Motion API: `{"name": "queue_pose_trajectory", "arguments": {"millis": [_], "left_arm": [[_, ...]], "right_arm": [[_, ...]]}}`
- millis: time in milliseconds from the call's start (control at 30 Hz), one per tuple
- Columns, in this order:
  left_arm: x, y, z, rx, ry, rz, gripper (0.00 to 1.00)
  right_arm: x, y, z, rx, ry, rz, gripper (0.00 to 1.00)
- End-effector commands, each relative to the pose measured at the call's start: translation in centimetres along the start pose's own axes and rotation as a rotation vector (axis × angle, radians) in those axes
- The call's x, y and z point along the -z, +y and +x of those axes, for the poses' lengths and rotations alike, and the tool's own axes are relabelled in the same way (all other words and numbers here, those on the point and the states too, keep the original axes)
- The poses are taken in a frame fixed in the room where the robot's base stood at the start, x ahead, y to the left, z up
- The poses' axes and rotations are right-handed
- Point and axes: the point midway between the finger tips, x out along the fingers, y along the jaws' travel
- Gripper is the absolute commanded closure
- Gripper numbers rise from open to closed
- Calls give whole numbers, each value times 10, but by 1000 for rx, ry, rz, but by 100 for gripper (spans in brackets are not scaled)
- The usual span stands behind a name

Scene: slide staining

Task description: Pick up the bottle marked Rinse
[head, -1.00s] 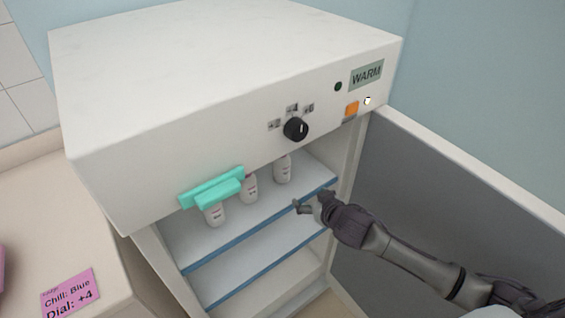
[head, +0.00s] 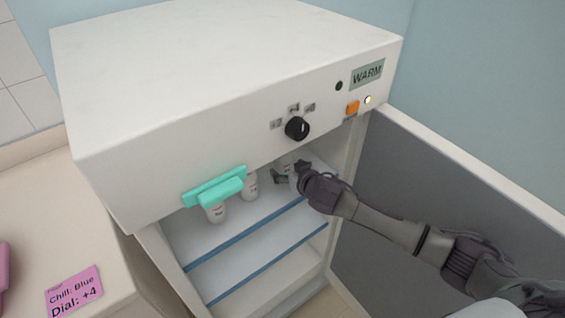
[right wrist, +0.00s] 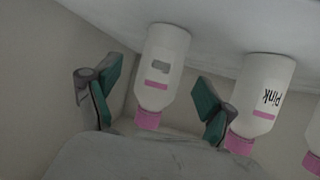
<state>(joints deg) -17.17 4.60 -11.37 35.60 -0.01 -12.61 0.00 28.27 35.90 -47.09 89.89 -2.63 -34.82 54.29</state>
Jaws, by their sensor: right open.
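Three small white bottles stand on the upper shelf of the open cabinet in the head view: a near left one (head: 216,212), a middle one (head: 250,187) and a far right one (head: 284,163). I cannot read which is marked Rinse. My right gripper (head: 290,172) is open at the far right bottle and partly hides it. In the right wrist view that bottle (right wrist: 164,58), with a pink cap and a blurred label, shows between the spread green-padded fingers (right wrist: 158,90). A bottle marked Pink (right wrist: 266,90) is beside the right finger. My left gripper is not in view.
The cabinet (head: 220,90) is marked WARM and has a black dial (head: 297,128). Its door (head: 440,190) stands open at the right, behind my right arm. A teal handle (head: 218,187) overhangs the near left bottle. The lower shelf (head: 250,270) looks empty.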

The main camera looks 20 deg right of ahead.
Motion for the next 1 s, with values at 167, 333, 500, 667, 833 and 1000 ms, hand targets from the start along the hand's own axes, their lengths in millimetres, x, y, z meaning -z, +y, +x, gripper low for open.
{"name": "queue_pose_trajectory", "arguments": {"millis": [167,333,500,667,833,1000], "left_arm": [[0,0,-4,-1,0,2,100],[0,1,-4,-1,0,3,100],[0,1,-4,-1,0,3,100],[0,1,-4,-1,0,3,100],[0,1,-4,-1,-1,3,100],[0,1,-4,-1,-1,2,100]], "right_arm": [[6,-2,25,-2,0,-1,18],[5,-2,38,-1,1,-2,18],[5,-2,40,0,1,-1,18],[5,-2,39,0,0,-1,29],[5,-2,39,0,0,-1,58],[5,-2,39,0,0,-1,86]]}}
